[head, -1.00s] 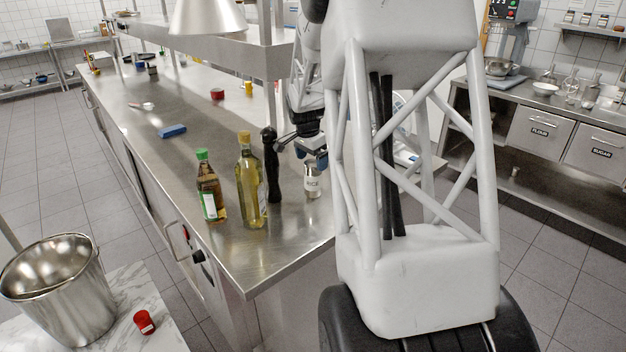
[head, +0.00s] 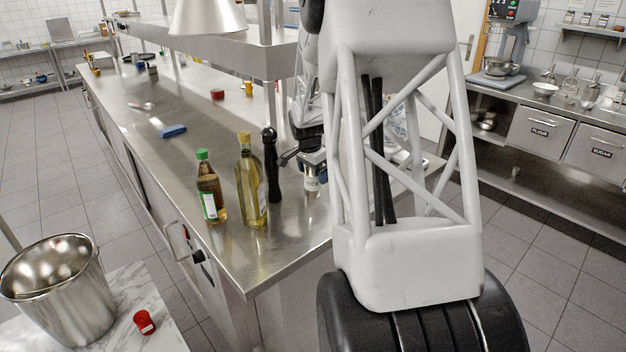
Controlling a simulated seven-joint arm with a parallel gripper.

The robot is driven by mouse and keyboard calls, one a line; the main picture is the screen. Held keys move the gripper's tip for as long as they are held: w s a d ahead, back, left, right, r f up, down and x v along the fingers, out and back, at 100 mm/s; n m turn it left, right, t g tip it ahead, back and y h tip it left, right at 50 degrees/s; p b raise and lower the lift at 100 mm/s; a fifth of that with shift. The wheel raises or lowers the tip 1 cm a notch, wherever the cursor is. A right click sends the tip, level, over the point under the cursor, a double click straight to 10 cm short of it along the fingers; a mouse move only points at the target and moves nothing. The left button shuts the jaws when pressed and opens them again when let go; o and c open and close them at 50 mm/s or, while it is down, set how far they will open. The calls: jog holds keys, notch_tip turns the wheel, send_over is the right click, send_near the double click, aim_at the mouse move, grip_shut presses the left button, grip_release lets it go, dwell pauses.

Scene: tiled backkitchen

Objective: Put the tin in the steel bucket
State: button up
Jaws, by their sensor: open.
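A small pale container with a dark lettered label (head: 312,181) stands upright near the counter's right edge; it may be the tin. My gripper (head: 313,165) is open at its top, partly hidden behind my arm; I cannot tell whether it touches. The steel bucket (head: 75,315) stands upright on a marble-topped surface at lower left, with no contents visible in it. A small red container with a white label (head: 145,322) is beside the bucket. Which container is the tin is not certain from this view.
A black pepper mill (head: 271,165), a yellow oil bottle (head: 250,185) and a green-capped bottle (head: 209,190) stand left of my gripper. A blue item (head: 173,131) lies farther back on the steel counter (head: 215,245). A floor gap separates counter and marble top (head: 125,290).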

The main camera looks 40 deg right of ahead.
jog(key=shift+c, duration=0.2)
jog(key=c, duration=1.3)
jog(key=shift+o, duration=0.2)
jog(key=shift+r, duration=0.1)
jog(key=shift+r, duration=0.1)
notch_tip(320, 180, up, 18)
